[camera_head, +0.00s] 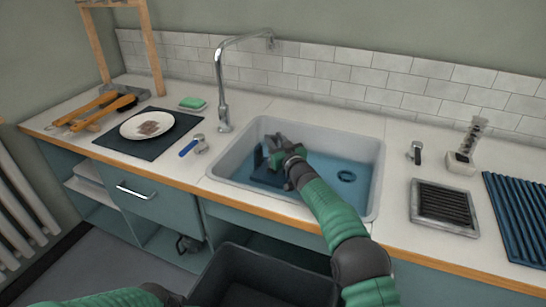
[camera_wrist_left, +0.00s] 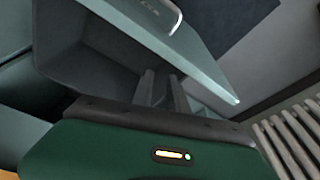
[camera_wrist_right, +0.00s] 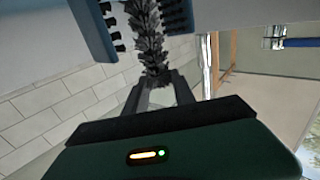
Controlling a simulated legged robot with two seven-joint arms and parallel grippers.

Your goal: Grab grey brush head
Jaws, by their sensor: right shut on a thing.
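The grey brush head (camera_wrist_right: 150,42) shows in the right wrist view as a long, dark grey bristled piece. Its lower end is between the fingers of my right gripper (camera_wrist_right: 160,88), which is shut on it. Blue pieces with black bristles (camera_wrist_right: 98,28) flank its upper part. In the head view my right gripper (camera_head: 276,146) reaches into the sink, beside an upright dark blue piece (camera_head: 258,158); the brush head cannot be made out clearly there.
The sink (camera_head: 372,165) has a chrome tap (camera_head: 222,90) behind its left side. A plate (camera_head: 147,124) on a dark mat and a blue-handled tool (camera_head: 188,148) lie left. A metal tray (camera_head: 443,206) and blue ribbed mat (camera_head: 518,215) lie right. A dark bin (camera_head: 265,295) is below.

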